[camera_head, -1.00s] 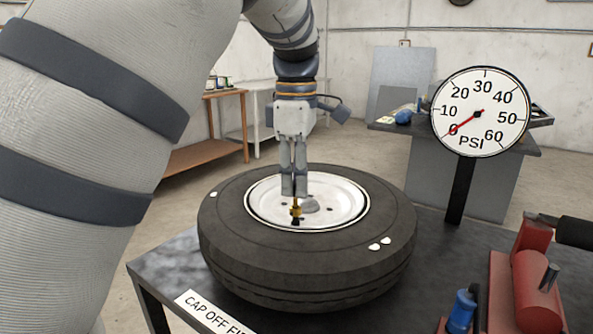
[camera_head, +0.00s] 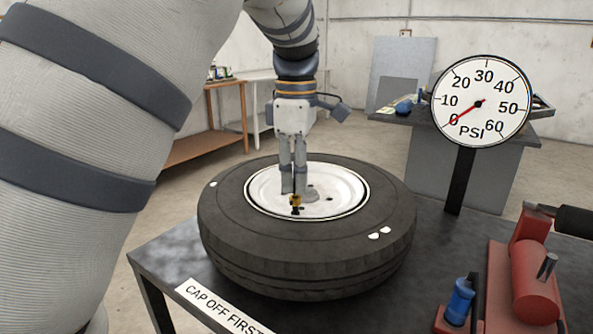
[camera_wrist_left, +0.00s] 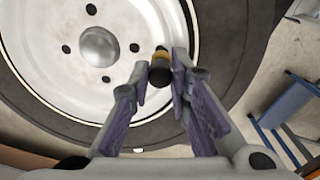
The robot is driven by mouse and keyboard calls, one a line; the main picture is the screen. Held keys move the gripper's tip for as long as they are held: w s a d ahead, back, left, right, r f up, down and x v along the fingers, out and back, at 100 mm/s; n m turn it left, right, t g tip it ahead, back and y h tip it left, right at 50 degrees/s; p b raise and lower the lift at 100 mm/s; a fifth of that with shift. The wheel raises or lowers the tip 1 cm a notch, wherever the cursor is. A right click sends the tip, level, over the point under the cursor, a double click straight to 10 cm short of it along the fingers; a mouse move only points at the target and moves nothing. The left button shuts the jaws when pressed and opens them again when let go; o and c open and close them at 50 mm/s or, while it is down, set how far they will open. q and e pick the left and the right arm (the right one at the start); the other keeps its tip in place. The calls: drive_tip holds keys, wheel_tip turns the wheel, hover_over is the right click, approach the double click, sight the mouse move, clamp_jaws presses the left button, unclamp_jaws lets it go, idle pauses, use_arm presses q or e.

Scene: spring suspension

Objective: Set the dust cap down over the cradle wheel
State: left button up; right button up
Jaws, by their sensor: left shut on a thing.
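The cradle wheel is a dark tyre (camera_head: 235,235) with a white rim (camera_head: 340,180), lying flat on the dark table; the wrist view shows its white rim (camera_wrist_left: 60,65) close up. A small valve stem with a brass collar (camera_head: 296,201) and black base stands near the rim's front edge. My left gripper (camera_head: 295,192) points down just above that stem. Its fingers (camera_wrist_left: 160,78) are shut on a small black cap (camera_wrist_left: 158,78), directly over the brass band (camera_wrist_left: 160,59). I cannot tell whether cap and stem touch. My right gripper is not in view.
A PSI gauge (camera_head: 482,101) on a black post stands behind the wheel, its needle near zero. A red compressor-like machine (camera_head: 535,290) and a blue bottle-shaped part (camera_head: 459,302) are at the front right. A "CAP OFF FIRST" label (camera_head: 222,305) lies along the front edge.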

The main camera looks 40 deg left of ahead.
use_arm(q)
drive_tip(key=shift+f, duration=0.45)
drive_tip(key=o, duration=0.9)
drive_tip(key=shift+r, duration=3.55)
